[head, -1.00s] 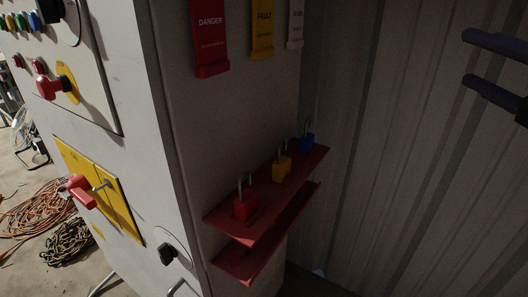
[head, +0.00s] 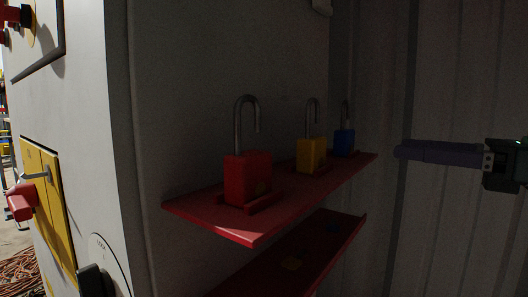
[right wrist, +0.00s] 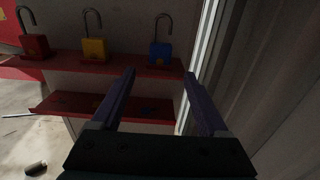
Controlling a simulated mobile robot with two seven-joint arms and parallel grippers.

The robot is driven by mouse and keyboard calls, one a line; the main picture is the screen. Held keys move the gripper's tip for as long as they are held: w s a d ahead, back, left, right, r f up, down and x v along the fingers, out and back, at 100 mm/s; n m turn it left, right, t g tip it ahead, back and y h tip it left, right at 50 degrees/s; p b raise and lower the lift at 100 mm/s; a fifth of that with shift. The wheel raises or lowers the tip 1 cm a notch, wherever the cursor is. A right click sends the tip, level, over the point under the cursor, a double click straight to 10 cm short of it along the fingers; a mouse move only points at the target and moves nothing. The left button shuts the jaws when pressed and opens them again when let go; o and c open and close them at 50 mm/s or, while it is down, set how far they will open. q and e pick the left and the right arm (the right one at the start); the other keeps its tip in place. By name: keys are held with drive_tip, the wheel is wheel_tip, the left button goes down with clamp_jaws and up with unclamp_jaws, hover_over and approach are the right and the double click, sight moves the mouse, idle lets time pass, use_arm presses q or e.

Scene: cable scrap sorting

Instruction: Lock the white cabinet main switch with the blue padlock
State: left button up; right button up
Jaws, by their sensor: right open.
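The blue padlock (head: 344,142) stands upright at the far end of the upper red shelf (head: 215,205), with its shackle up. In the right wrist view the blue padlock (right wrist: 160,54) is above and ahead of the fingers. My right gripper (head: 402,150) is open and empty, to the right of the blue padlock and apart from it; its two fingers (right wrist: 160,88) show in the right wrist view. The white cabinet (head: 185,100) bears a red switch handle (head: 20,201) on a yellow plate (head: 48,215) at the left. My left gripper is not in view.
A yellow padlock (head: 311,155) and a red padlock (head: 248,178) stand on the same shelf, nearer the cabinet's front edge. A lower red shelf (head: 345,245) is underneath. A corrugated wall (head: 440,230) is close on the right.

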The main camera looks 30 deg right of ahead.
sight(351, 142)
drive_tip(key=x, duration=0.6)
drive_tip(key=shift+w+a+b, duration=0.2)
drive_tip(key=shift+w+b, duration=0.05)
drive_tip(key=shift+b, duration=0.05)
drive_tip(key=shift+b+x, duration=0.3)
drive_tip(key=shift+x, duration=1.1)
drive_tip(key=c, duration=1.1)
drive_tip(key=shift+r+p, duration=1.05)
drive_tip(key=shift+r, duration=0.25)
